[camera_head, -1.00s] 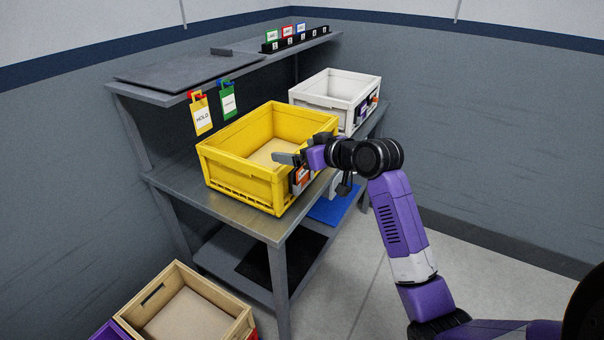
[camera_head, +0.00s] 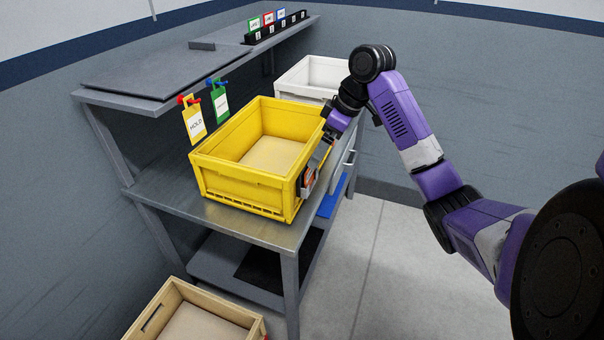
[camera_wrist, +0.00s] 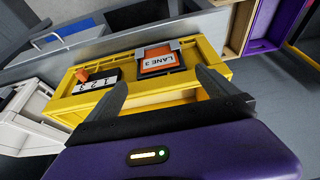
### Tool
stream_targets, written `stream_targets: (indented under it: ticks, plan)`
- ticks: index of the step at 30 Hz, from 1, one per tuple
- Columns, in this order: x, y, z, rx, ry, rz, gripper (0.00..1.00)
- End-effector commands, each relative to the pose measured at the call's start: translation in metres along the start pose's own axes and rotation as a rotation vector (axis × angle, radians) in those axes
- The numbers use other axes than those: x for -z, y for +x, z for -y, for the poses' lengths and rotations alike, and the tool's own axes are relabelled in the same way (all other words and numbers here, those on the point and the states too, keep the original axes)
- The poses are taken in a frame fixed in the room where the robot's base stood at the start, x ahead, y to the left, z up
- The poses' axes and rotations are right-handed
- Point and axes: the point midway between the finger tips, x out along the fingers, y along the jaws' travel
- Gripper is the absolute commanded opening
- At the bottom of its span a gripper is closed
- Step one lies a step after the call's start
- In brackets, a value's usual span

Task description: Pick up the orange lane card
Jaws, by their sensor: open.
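The orange lane card (camera_wrist: 159,59), printed "LANE 3", sits in a grey holder on the outer end wall of the yellow crate (camera_wrist: 130,98). In the head view the card (camera_head: 310,180) is a small orange patch on the right side of the yellow crate (camera_head: 240,191), which stands on the bench. My gripper (camera_wrist: 166,88) is open and empty in the wrist view, its two fingers pointing toward the crate's end wall, with the card ahead of and between the fingertips. In the head view my gripper (camera_head: 329,138) is beside the crate's right side, partly hidden by my wrist.
A label with "1 2 3" and an orange tab (camera_wrist: 97,82) is beside the card on the same wall. A white crate (camera_head: 310,75) stands behind. Yellow and green tags (camera_head: 194,122) hang from the shelf. A wooden crate (camera_head: 190,315) is on the floor. The floor at right is clear.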

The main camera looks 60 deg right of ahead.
Motion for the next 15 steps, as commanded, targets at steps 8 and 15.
stream_targets:
  ticks: [8, 15]
  plan:
    - [-0.001, 0.029, 0.000, 0.001, 0.001, -0.001, 0.98]
    - [-0.002, 0.062, -0.001, 0.001, 0.002, -0.002, 0.98]
